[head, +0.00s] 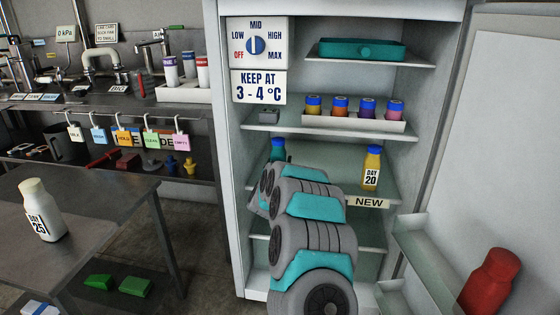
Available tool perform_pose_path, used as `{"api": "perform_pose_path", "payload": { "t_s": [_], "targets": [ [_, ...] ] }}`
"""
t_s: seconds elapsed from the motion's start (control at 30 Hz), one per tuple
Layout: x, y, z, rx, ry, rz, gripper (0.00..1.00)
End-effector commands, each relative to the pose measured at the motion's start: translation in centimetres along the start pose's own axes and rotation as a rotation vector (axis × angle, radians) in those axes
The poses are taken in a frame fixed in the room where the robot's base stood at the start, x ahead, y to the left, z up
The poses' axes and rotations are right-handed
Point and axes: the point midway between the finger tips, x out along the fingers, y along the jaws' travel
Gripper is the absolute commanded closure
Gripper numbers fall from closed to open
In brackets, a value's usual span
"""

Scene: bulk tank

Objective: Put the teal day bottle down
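The teal bottle (278,154) shows only its upper part inside the open fridge. It looks upright at the left of the shelf marked NEW (367,203). My arm hides its lower part and any label. My arm reaches into the fridge, its far end just below and in front of the teal bottle. My gripper's fingers are hidden behind my arm links, so I cannot see whether they hold the bottle or whether its base touches the shelf. A yellow bottle (371,168) labelled DAY 20 stands upright at the right on the same shelf.
Above are a tray of small blue-capped bottles (352,121) and a teal tray (361,49). The fridge door (505,130) is open at right, with a red bottle (490,283) in its rack. A white DAY 25 bottle (41,210) stands on the left table.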

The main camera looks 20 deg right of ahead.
Motion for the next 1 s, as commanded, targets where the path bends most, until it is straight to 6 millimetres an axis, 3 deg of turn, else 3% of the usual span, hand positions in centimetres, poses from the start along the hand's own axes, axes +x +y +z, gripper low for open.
{"api": "perform_pose_path", "payload": {
  "t_s": [0.3, 0.33, 0.57, 1.0],
  "targets": [
    [0.01, -0.02, 0.07, 0.000, 0.003, -0.001, 1.00],
    [0.01, -0.01, 0.10, 0.000, 0.003, 0.000, 0.32],
    [0.00, -0.02, 0.06, 0.000, 0.002, -0.001, 0.06],
    [-0.60, -0.04, -0.23, 0.001, 0.002, -0.001, 0.03]
  ]
}}
